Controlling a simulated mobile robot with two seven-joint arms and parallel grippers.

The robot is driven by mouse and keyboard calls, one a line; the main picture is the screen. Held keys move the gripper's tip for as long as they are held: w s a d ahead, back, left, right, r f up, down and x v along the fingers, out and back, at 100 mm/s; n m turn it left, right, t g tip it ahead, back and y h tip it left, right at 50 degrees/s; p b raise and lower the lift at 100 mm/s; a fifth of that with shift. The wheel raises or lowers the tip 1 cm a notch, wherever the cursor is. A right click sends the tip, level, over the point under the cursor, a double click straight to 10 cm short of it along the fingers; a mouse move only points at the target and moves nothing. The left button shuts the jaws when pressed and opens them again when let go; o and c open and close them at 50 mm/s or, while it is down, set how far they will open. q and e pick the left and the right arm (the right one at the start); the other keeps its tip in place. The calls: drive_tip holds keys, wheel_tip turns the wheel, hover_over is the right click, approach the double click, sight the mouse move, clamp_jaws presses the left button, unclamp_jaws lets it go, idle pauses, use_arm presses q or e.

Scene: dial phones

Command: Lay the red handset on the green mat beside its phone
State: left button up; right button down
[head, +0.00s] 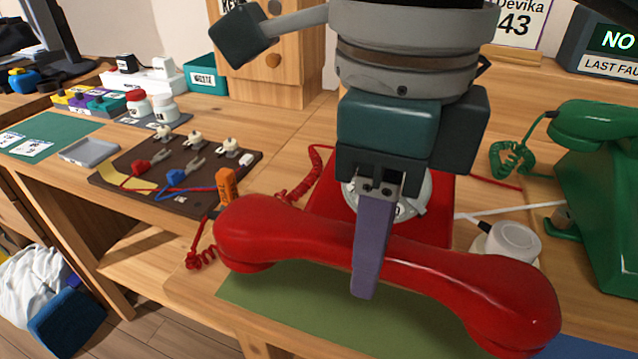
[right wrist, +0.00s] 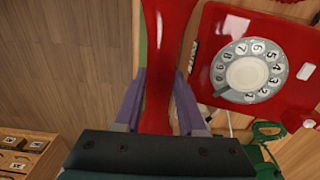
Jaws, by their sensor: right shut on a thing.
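The red handset (head: 440,279) spans the lower middle of the head view, with its coiled red cord at its left end. My right gripper (head: 366,285) comes down from above and is shut on the handset's middle; one purple finger shows in front of it. In the right wrist view both fingers flank the red handset (right wrist: 165,70). The red phone (head: 320,205) with its round dial stands behind the handset, and also shows in the right wrist view (right wrist: 290,45). The green mat (head: 300,310) lies below and in front, partly hidden by the handset. I cannot tell whether the handset touches the mat.
A dark board (head: 180,175) with wires and clips lies to the left. The table's front edge is close to the mat's left side.

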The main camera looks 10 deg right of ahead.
wheel_tip(320, 180, down, 4)
drive_tip(key=shift+f+b, duration=0.15)
drive_tip(key=shift+b, duration=0.25)
drive_tip(key=shift+f, duration=0.2)
drive_tip(key=c, duration=0.5)
unclamp_jaws()
drive_tip(key=shift+r, duration=0.1)
drive_tip(key=shift+r, duration=0.25)
wheel_tip(320, 180, up, 12)
drive_tip(key=shift+f+p, duration=0.1)
drive_tip(key=shift+p, duration=0.85)
